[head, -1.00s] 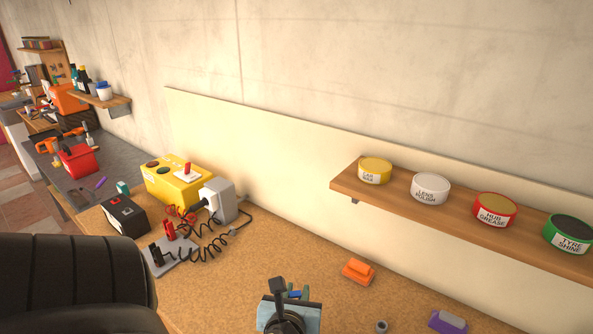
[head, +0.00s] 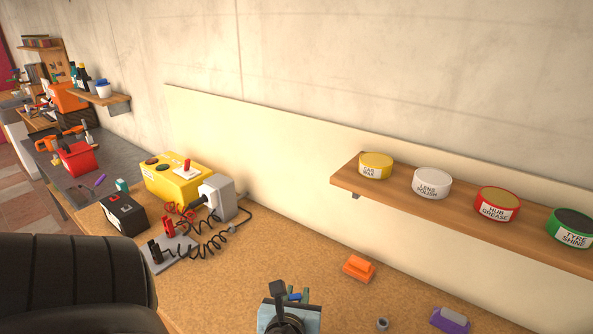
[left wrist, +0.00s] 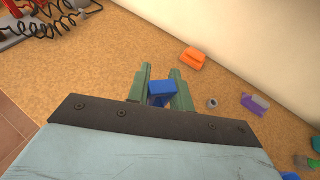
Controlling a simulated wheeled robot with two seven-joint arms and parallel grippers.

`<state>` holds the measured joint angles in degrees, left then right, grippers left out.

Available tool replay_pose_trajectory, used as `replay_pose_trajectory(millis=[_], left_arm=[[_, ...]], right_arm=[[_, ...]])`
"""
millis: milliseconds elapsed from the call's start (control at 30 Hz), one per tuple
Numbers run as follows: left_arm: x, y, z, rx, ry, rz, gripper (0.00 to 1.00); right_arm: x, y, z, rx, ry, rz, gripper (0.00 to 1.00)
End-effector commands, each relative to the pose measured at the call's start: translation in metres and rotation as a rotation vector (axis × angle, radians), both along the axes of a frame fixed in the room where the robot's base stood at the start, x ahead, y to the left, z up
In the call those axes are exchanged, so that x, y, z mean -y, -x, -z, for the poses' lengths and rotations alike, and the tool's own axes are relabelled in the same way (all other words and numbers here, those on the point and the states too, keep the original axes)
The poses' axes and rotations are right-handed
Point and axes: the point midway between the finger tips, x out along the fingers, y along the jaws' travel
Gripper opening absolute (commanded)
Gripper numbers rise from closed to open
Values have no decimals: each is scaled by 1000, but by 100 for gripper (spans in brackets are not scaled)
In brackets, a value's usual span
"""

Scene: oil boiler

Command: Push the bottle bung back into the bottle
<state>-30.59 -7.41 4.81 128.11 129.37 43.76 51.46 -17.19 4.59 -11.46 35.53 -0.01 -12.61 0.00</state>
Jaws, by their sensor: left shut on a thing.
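My left gripper (head: 298,294) is low in the head view, above the brown workbench (head: 240,300). Its two green fingers are shut on a small blue thing, which shows between them in the left wrist view (left wrist: 160,91). Only part of this blue thing shows, and I cannot tell whether it is the bung. No bottle can be made out for sure near the gripper. A small grey ring-like piece (head: 382,323) lies on the bench to the right of the gripper, apart from it; it also shows in the left wrist view (left wrist: 212,103). My right gripper is not in view.
An orange block (head: 359,268) and a purple-and-grey piece (head: 450,320) lie on the bench to the right. A yellow box (head: 176,180), a grey charger (head: 217,197) and coiled cables stand at left. A wall shelf (head: 345,184) holds several tins. The bench middle is clear.

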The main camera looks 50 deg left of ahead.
Motion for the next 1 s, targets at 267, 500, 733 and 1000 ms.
replay_pose_trajectory(millis=[267, 500, 733, 1000], left_arm=[[0, 0, 9, 1, -1, 0, 0], [0, 0, 8, 1, 0, 0, 47], [0, 0, 8, 0, 0, 0, 47], [0, -1, -24, 5, -1, 1, 47]], right_arm=[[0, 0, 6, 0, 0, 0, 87], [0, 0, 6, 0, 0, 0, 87], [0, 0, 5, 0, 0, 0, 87], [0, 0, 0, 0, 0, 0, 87]])
